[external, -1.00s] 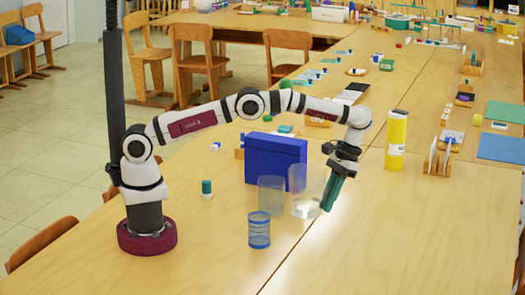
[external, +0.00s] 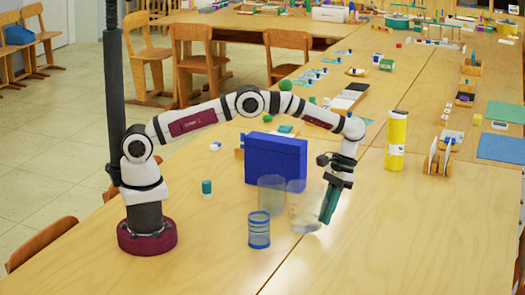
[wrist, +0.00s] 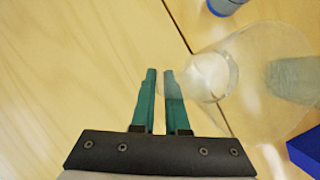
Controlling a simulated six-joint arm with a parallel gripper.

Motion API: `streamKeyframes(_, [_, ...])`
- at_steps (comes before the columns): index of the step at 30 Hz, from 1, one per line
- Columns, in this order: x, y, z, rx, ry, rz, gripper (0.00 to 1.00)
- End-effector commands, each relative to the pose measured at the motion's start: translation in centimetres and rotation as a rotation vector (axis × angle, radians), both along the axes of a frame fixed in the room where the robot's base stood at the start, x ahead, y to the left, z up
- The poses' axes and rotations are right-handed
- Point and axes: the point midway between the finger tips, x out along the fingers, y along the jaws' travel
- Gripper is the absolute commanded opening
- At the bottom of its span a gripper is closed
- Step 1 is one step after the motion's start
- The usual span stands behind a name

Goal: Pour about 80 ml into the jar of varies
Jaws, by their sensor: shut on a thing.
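My gripper (external: 325,215) has its teal fingers shut on a clear see-through vessel (external: 304,212), gripping its right side. The vessel looks nearly upright, at or just above the table; I cannot tell if it touches. It also shows large and glassy right of the fingertips in the wrist view (wrist: 265,100); its liquid level is unclear. A small jar with blue bands (external: 259,231) stands upright to its left, apart from it, and partly shows at the top of the wrist view (wrist: 226,5). Another clear container (external: 270,192) stands behind, between jar and held vessel.
A blue box (external: 272,162) stands behind the clear containers. A yellow cylinder (external: 396,140) and a wooden holder (external: 437,163) are to the right. The front right table (external: 420,235) is clear.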

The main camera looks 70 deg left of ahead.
Motion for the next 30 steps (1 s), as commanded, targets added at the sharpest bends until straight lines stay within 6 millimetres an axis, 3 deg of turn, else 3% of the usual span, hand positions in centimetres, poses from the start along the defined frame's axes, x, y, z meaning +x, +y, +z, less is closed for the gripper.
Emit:
streamKeyframes(20, [-0.8,3.4,4.2,-0.384,-0.096,0.001,0.00])
streamKeyframes(30, [-1.5,5.9,8.8,-0.597,-0.150,0.000,0.00])
